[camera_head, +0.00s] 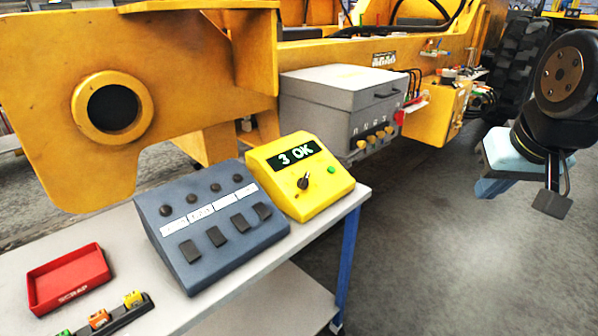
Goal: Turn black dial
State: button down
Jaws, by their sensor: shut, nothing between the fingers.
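The black dial (303,182) is a small knob on the sloped front of a yellow box (322,197). The box's dark display (297,154) reads "3 OK", and a green button (332,170) sits to the right of the dial. The box stands at the right end of a light grey table. My gripper (552,204) hangs at the far right of the view, well apart from the box and over open floor. It is shut and empty.
A blue-grey panel (212,222) with dark switches and white labels stands left of the yellow box. A red SCRAP tray (69,279) and a dark rack (115,318) of small coloured pieces lie further left. A large yellow machine (190,70) with a grey box (340,100) stands behind.

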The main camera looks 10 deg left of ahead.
aim_at(303, 183)
jog(key=z, duration=0.7)
jog(key=k, duration=1.05)
jog(key=u, duration=0.75)
jog(key=i, duration=1)
jog(key=z, duration=0.05)
